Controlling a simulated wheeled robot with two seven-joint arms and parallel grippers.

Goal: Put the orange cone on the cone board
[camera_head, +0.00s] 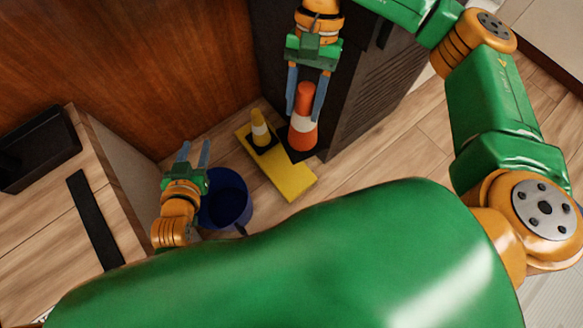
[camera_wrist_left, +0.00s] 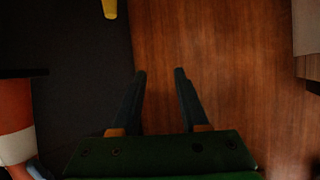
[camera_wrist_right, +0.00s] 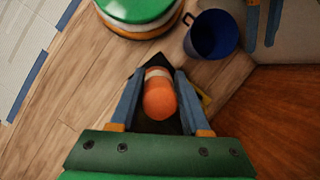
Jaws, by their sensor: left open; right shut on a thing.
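The orange cone (camera_head: 304,103), with a white band and black square base, is upright between the fingers of my right gripper (camera_head: 306,92), which is shut on it. The right wrist view shows the orange cone (camera_wrist_right: 160,99) from above. The yellow cone board (camera_head: 289,181) lies on the floor, and a yellow cone (camera_head: 260,128) stands on it. The orange cone's base overlaps the board's right side; I cannot tell whether they touch. My left gripper (camera_head: 193,150) is open and empty, left of the board. An orange and white part (camera_wrist_left: 15,108) shows at the left wrist view's edge.
A blue bucket (camera_head: 224,203) stands beside my left gripper. A dark cabinet (camera_head: 362,85) stands close behind and right of the orange cone. A wooden panel (camera_head: 130,60) rises behind the board. A counter with a black tray (camera_head: 40,150) is at left.

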